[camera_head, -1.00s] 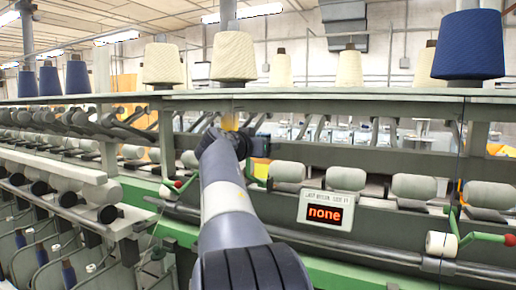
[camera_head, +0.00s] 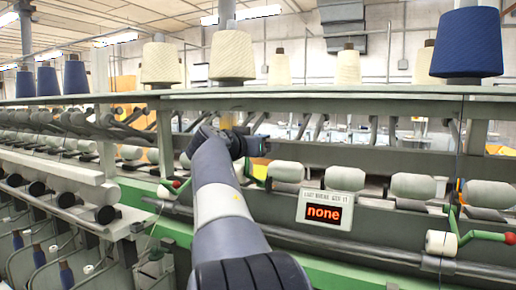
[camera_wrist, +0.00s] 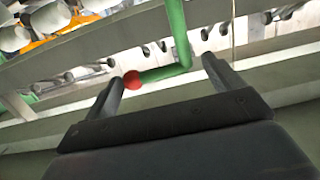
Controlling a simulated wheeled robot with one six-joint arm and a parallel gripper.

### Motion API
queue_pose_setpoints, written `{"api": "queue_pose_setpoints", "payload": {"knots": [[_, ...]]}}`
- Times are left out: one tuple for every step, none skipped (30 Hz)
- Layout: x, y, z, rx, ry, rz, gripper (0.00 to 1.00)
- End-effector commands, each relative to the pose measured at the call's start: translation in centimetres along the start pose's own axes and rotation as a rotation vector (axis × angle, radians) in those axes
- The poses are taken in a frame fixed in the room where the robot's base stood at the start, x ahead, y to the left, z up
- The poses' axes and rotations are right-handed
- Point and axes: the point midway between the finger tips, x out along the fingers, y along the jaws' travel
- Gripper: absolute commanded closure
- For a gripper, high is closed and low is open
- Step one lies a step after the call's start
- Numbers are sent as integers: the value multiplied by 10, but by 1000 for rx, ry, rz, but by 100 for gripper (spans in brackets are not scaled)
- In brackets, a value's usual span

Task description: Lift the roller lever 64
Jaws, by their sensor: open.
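A green lever (camera_wrist: 165,73) with a round red knob (camera_wrist: 133,80) lies ahead of my gripper in the wrist view. My gripper (camera_wrist: 165,78) is open, and its two dark fingers reach toward the lever. The knob appears close beside the left fingertip; contact cannot be told. The green bar runs from the knob to the right, then bends upward in the picture. In the head view my gripper (camera_head: 262,146) is in front of the machine, partly hidden by my arm. Similar red-knobbed levers show at left (camera_head: 175,184) and right (camera_head: 492,237). No number 64 is readable.
A grey rail (camera_head: 390,250) and a row of pale rollers (camera_head: 412,186) run along the machine. A sign (camera_head: 324,208) reads "none". Yarn cones, including a blue one (camera_head: 466,42), stand on the shelf (camera_head: 400,92) above my gripper.

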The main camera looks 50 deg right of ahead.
Motion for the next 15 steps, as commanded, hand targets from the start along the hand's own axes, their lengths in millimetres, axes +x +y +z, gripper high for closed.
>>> {"api": "queue_pose_setpoints", "payload": {"knots": [[-11, 0, 4, 2, 3, -4, 12], [-18, -1, 4, 2, 3, -4, 12], [-26, -1, 4, 2, 3, -5, 12], [-33, -1, 4, 2, 3, -5, 12], [-39, 0, 4, 2, 3, -5, 12], [-47, -1, 4, 1, 2, -5, 12], [-53, -1, 3, 1, 3, -6, 12], [-58, 0, 3, 2, 2, -4, 12], [-64, 0, 3, 1, 2, -5, 12], [-69, -1, 3, 0, 2, -4, 12], [-73, 0, 2, 0, 2, -3, 12], [-77, 0, 2, 0, 2, -3, 12], [-80, 0, 2, 0, 2, -3, 12], [-82, 0, 2, 0, 1, -2, 12], [-84, 0, 2, 0, 1, -1, 12]]}}
